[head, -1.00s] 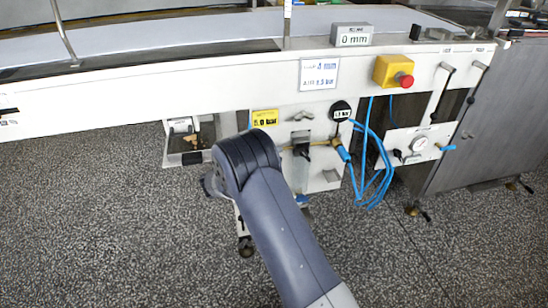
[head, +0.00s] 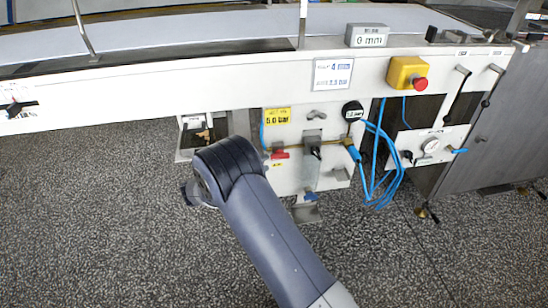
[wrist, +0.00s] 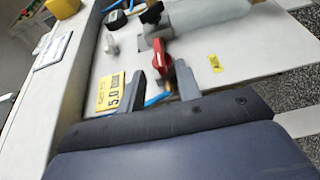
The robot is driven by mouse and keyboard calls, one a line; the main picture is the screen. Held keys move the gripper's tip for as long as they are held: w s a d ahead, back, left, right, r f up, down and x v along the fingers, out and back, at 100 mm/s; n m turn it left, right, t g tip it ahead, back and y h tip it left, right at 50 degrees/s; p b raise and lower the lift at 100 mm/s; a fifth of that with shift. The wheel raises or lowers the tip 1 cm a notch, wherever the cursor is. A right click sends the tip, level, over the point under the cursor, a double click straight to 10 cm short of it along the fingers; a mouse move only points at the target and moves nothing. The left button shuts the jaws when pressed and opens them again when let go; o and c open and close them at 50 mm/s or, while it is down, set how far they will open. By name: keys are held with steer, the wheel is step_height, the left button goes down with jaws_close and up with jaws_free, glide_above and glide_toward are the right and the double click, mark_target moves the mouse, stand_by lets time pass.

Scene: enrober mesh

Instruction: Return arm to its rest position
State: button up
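My arm reaches from the bottom of the head view to in front of the machine's lower valve panel. Its dark rounded joint hides part of the floor and panel edge, and my gripper is not clearly seen there. In the wrist view my gripper (wrist: 158,92) shows two grey fingers spread apart with nothing held between them. A red valve handle (wrist: 161,57) lies beyond the fingertips, seemingly apart from them. It also shows in the head view (head: 279,154), right of my arm. A yellow label (head: 277,117) above it reads 5.0 bar; it also shows in the wrist view (wrist: 111,92).
A white machine rail (head: 200,88) spans the scene. A yellow box with a red button (head: 421,83), a 0 mm display (head: 367,36) and a gauge (head: 352,111) sit right. Blue hoses (head: 384,180) hang there. The speckled floor (head: 90,220) at left is clear.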

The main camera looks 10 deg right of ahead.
mark_target(285, 155)
steer(key=shift+v, duration=0.85)
steer(key=shift+d, duration=0.1)
steer(key=b+x, duration=0.1)
steer(key=x, duration=0.9)
steer(key=shift+d+f+b, duration=0.1)
steer(key=shift+d+b, duration=0.1)
steer(key=shift+b, duration=0.15)
steer(key=shift+w+d, duration=0.1)
steer(key=shift+d, duration=0.05)
steer(key=shift+h, duration=0.3)
